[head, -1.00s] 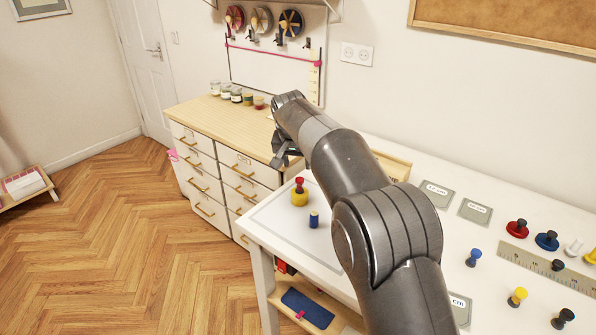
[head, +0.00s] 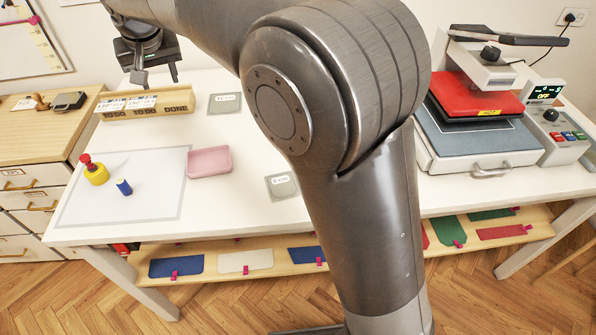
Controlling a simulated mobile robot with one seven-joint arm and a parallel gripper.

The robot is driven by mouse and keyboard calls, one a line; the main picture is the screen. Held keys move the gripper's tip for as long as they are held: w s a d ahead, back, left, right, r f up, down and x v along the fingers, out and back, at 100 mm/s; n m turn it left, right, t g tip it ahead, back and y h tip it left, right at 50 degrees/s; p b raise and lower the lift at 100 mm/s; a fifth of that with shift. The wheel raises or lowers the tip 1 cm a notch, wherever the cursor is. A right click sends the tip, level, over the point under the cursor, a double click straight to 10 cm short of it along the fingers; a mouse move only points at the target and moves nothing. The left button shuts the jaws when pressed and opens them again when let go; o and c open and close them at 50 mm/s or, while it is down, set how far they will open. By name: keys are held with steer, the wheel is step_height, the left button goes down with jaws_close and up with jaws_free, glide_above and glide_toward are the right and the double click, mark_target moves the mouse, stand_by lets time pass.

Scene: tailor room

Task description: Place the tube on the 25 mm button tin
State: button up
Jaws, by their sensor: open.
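My gripper (head: 156,76) hangs at the upper left of the head view, open and empty, pointing down in front of the wooden rack. A small blue cylinder (head: 124,188), perhaps the tube, stands upright on the pale mat on the white table. A yellow piece with a red knob (head: 95,172) stands beside it at the left. Flat grey labelled squares lie on the table, one behind (head: 224,104) and one nearer (head: 282,186); their labels are too small to read surely. I cannot identify a 25 mm button tin. My arm hides the table's middle.
A pink tray (head: 209,162) lies right of the mat. A wooden rack (head: 150,106) with cards reads DONE. A lower shelf (head: 345,254) holds coloured pieces. A wooden-topped cabinet (head: 35,125) adjoins at the left.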

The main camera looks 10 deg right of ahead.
steer(key=s+d+r+m, duration=0.1)
steer(key=s+d, duration=0.4)
steer(key=d, duration=0.8)
steer(key=s+d+r+m, duration=0.1)
steer(key=s+d, duration=0.5)
steer(key=d, duration=0.6)
steer(key=s+d+f+h, duration=0.1)
steer(key=s+d+f, duration=0.3)
steer(key=s+d, duration=0.2)
steer(key=s+d+f+m+t, duration=0.1)
steer(key=s+d+f, duration=0.3)
steer(key=s, duration=0.6)
steer(key=shift+s+d+f+m+h, duration=0.2)
steer(key=shift+s+d+m+h, duration=0.15)
steer(key=shift+d, duration=0.85)
